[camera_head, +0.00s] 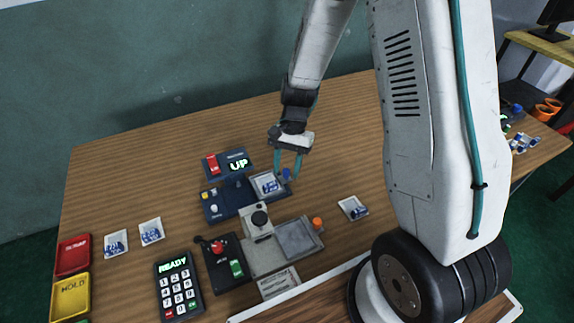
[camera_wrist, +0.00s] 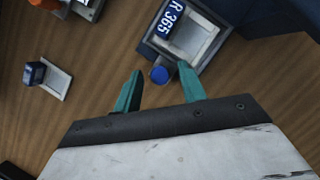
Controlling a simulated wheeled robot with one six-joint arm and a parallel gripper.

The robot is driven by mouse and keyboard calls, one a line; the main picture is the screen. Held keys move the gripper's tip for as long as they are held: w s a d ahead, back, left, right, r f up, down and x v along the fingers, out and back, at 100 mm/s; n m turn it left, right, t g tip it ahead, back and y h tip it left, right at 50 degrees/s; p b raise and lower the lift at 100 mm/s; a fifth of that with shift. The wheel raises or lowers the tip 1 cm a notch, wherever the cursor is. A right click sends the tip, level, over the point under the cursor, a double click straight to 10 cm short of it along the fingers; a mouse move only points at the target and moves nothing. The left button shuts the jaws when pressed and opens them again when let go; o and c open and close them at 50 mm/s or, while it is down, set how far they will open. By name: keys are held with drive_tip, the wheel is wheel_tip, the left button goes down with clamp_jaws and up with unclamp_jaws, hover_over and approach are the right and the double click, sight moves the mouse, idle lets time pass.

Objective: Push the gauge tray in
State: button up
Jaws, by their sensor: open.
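The gauge tray (camera_head: 257,192) is a light grey square tray at the right end of the dark blue gauge unit (camera_head: 222,205). A blue-and-white labelled piece (camera_head: 270,186) lies in it; in the wrist view this piece (camera_wrist: 172,17) reads "R 365". A round blue knob (camera_wrist: 160,75) is at the edge of the tray (camera_wrist: 205,42). My gripper (camera_head: 287,168) is open above the tray's right side. In the wrist view, the knob appears between the two teal fingertips (camera_wrist: 160,69). I cannot tell whether they touch it.
A display unit reading "UP" (camera_head: 238,164) stands behind the gauge unit. A grey press-like device (camera_head: 258,222) with an orange knob (camera_head: 317,223) is in front. A small tray (camera_head: 353,208) lies to the right. A keypad (camera_head: 178,285) reads "READY". The table behind is clear.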

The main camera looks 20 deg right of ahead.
sight(274, 179)
clamp_jaws()
drive_tip(key=shift+a, duration=2)
unclamp_jaws()
